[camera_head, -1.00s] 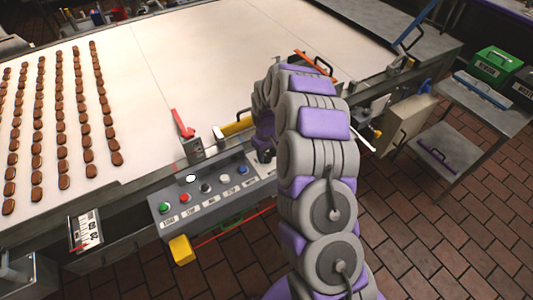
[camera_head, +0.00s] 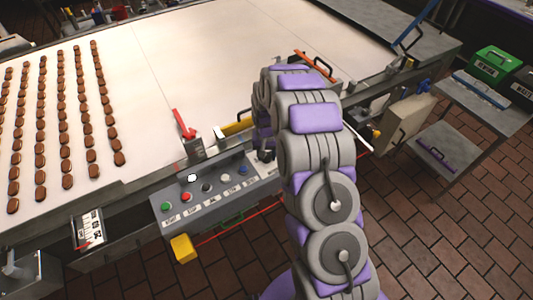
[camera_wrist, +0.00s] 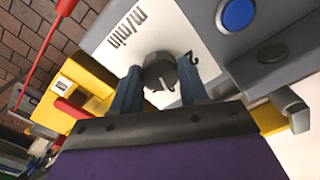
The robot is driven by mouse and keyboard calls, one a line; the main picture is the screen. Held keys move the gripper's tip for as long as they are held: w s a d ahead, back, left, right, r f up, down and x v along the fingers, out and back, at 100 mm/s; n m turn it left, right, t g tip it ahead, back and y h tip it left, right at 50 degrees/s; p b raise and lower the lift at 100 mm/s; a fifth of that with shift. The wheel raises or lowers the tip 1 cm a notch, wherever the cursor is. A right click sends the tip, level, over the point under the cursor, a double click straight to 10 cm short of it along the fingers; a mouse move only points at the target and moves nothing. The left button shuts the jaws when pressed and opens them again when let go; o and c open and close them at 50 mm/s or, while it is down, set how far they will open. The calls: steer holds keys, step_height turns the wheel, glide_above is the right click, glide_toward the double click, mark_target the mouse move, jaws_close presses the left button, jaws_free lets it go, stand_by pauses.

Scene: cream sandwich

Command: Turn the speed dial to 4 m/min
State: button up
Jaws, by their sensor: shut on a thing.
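The speed dial (camera_wrist: 158,72) is a dark round knob on a white plate marked "m/min" in the wrist view. My gripper (camera_wrist: 158,88) is shut on the dial, one finger on each side of it. A "2" shows beside the dial, and a light mark shows near its lower right edge. The other scale numbers are hidden or cut off, so I cannot tell the setting. In the head view my arm hides the dial, and my gripper shows only as a dark shape at the right end of the grey control panel (camera_head: 183,222).
Blue (camera_head: 243,170), red (camera_head: 187,197) and green (camera_head: 166,206) buttons sit on the panel left of my arm. A yellow box (camera_head: 182,248) hangs below it. Rows of brown biscuits (camera_head: 92,130) lie on the pale belt (camera_head: 200,70). A side table with a green bin (camera_head: 495,62) stands at right.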

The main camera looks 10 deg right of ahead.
stand_by(0.4)
steer(key=o, duration=1.1)
steer(key=shift+c, duration=0.2)
step_height(320, 180, up, 17)
steer(key=shift+r+p, duration=0.15)
steer(key=shift+p, duration=0.3)
